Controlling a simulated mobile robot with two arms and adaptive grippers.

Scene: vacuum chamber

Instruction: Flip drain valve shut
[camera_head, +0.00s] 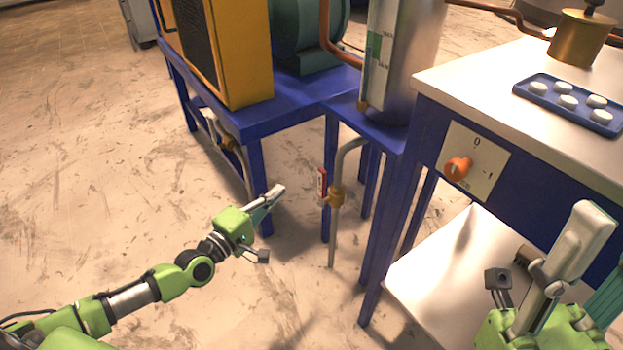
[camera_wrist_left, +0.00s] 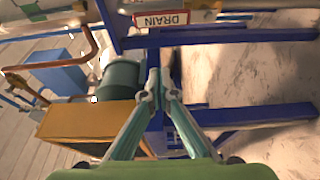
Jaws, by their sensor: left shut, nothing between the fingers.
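The drain valve has a brass body (camera_head: 336,196) on a thin grey vertical pipe (camera_head: 336,240) below the blue frame. A small upright red-and-white piece (camera_head: 322,183) stands just left of the body. In the left wrist view, a red-edged plate reading DRAIN (camera_wrist_left: 160,19) shows upside down near the top edge. My left gripper (camera_head: 278,191) is shut and empty, apart from the valve and to its left. Its fingertips meet in the left wrist view (camera_wrist_left: 160,92), below the plate in the picture. My right gripper (camera_head: 575,235) is at the lower right; its finger opening is unclear.
Blue frame legs (camera_head: 378,245) stand right of the valve. A second pipe with a brass fitting (camera_head: 228,143) hangs farther left. An orange knob (camera_head: 457,168) is on the right bench's panel, above a white lower shelf (camera_head: 440,265). Floor left of the valve is clear.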

